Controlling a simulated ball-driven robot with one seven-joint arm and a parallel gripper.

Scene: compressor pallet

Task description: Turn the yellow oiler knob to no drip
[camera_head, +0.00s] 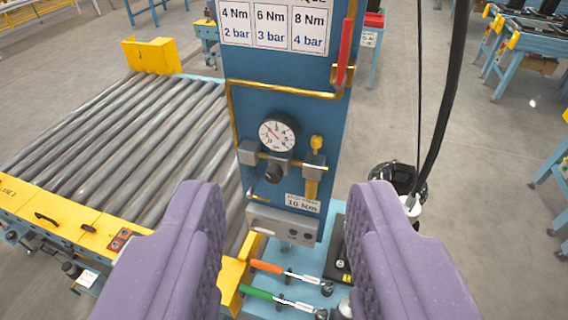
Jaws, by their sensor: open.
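The yellow oiler knob (317,143) is small and sits on top of the oiler on the blue panel (240,65), right of the round pressure gauge (278,133). The oiler's yellowish bowl (312,182) hangs below its grey body. The knob's setting is too small to read. My gripper (288,205) is open and empty, with its two purple padded fingers at the lower left and lower right. The panel shows between and beyond the fingers, and neither finger touches the knob.
A dark regulator knob (273,173) sits left of the oiler. A brass pipe (285,91) and a red handle (345,52) are above. A black hose (447,95) hangs at the right. Orange (266,267) and green (257,293) handled tools lie below. A roller conveyor (120,140) fills the left.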

